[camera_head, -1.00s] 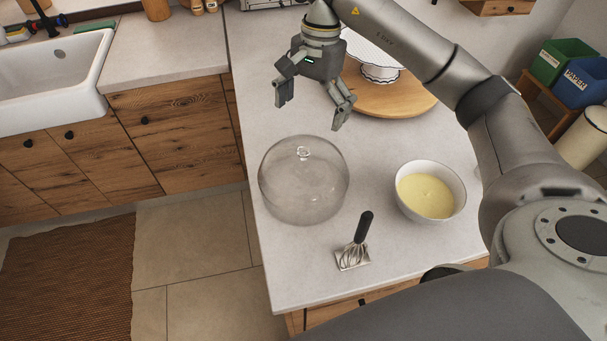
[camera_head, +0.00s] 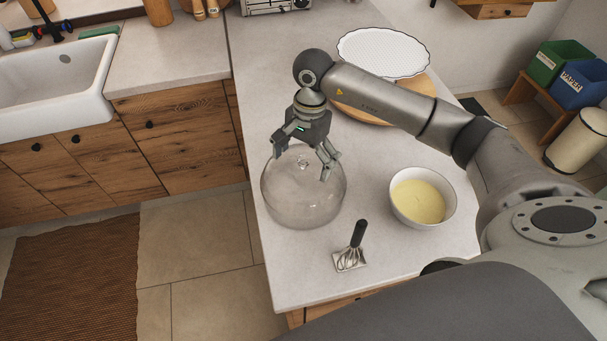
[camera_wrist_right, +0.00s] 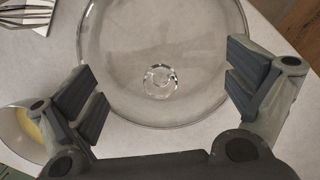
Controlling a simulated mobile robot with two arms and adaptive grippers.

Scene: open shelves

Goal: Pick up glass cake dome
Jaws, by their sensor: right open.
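The glass cake dome (camera_head: 303,200) is a clear round dome with a small knob on top, standing on the counter near its left edge. My right gripper (camera_head: 303,168) is open and points down over the dome, its fingers on either side of the knob in the head view. In the right wrist view the dome (camera_wrist_right: 150,60) fills the upper middle, and its knob (camera_wrist_right: 160,82) lies between the spread fingers of my gripper (camera_wrist_right: 165,95). Nothing is held. I cannot tell the exact height of the fingertips above the glass. My left gripper is not in view.
A white bowl of yellow batter (camera_head: 421,196) and a whisk (camera_head: 352,252) on a small mat are close right of the dome. A white cake stand (camera_head: 384,52) and round wooden board (camera_head: 420,92) stand behind. The counter edge is left.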

